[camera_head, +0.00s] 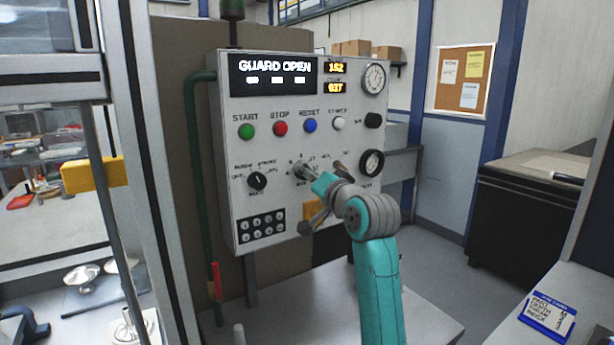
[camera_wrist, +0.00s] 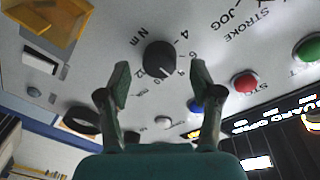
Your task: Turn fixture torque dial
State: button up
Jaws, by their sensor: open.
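The torque dial is a round black knob (camera_wrist: 159,58) with a white pointer line, on the grey panel in the wrist view. A scale marked "Nm" and printed numbers ring it. My gripper (camera_wrist: 160,76) is open, one finger to each side of the dial's lower part in that view. The fingertips are close to the panel, and I cannot tell whether they touch the dial. In the head view my gripper (camera_head: 317,173) is at the middle of the panel and hides most of the dial.
The control panel (camera_head: 235,200) carries green (camera_head: 246,131), red (camera_head: 280,128) and blue (camera_head: 311,125) buttons above, and a black selector knob (camera_head: 257,181) left of my gripper. A lit display (camera_head: 274,75) reads "GUARD OPEN". A yellow part (camera_wrist: 52,25) juts from the panel.

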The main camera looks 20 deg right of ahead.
jog(key=shift+w+a, duration=0.2)
jog(key=shift+w, duration=0.85)
jog(key=c, duration=1.1)
jog(key=shift+c, duration=0.2)
jog(key=shift+n, duration=0.3)
jog(key=shift+d+f+n+t+y, duration=0.15)
jog(key=shift+n+y, duration=0.3)
jog(key=shift+n, duration=2.65)
jog(key=shift+n+t+y, duration=0.1)
jog(key=shift+n+y, duration=0.3)
jog(key=shift+n, duration=2.7)
jog(key=shift+d+f+n+t+y, duration=0.15)
jog(key=shift+n+y, duration=0.3)
jog(key=shift+n, duration=2.65)
jog(key=shift+a+r, duration=0.1)
